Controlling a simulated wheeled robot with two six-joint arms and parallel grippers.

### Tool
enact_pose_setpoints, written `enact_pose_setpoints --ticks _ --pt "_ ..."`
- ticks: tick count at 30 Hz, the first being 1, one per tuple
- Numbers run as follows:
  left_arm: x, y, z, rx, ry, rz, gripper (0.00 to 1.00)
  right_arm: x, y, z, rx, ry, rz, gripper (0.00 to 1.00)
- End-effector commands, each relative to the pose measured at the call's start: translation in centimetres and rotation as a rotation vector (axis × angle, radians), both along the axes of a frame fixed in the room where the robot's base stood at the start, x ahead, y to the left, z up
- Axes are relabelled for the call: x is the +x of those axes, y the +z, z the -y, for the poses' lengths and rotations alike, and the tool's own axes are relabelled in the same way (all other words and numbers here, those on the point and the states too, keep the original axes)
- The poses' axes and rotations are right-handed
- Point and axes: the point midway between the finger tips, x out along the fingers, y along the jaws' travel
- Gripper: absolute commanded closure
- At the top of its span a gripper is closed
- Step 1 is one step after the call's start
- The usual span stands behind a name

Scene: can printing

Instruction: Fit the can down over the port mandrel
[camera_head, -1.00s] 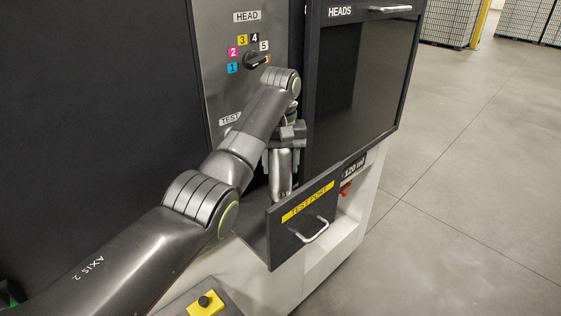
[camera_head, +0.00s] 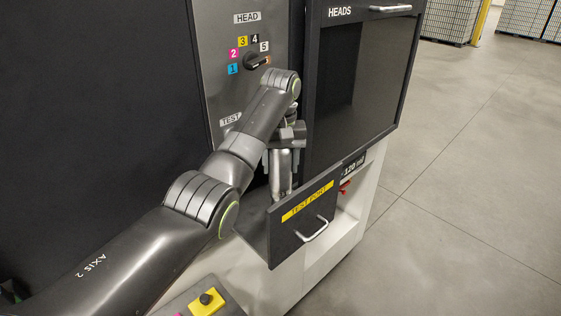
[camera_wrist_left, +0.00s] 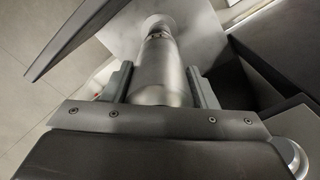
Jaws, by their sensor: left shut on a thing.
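A plain silver can (camera_head: 281,168) is held between the fingers of my left gripper (camera_head: 282,160), above the open test port drawer (camera_head: 308,228). In the left wrist view the can (camera_wrist_left: 160,78) sits between the two fingers of the gripper (camera_wrist_left: 158,85), pointing away from the camera. Past its far end a narrower metal part (camera_wrist_left: 157,32) and a pale round base (camera_wrist_left: 158,21) show in line with it. These look like the port mandrel; how far the can is over it cannot be told. The drawer front hides the lower area in the head view. My right gripper is not in view.
The drawer front with its handle (camera_head: 312,231) stands close in front of the can. The dark HEADS cabinet (camera_head: 365,80) is to the right. The panel with the head selector knob (camera_head: 252,62) is behind. A yellow button box (camera_head: 206,301) is at the bottom.

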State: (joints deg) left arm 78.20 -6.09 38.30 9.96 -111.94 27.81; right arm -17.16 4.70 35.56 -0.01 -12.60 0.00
Motion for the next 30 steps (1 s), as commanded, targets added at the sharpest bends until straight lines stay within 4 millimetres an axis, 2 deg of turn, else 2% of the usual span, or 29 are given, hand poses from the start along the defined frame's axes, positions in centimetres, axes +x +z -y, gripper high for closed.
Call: enact_pose_setpoints --ticks 30 --pt "-0.02 -0.54 0.01 0.000 -0.002 0.000 0.68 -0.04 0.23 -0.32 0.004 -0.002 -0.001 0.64"
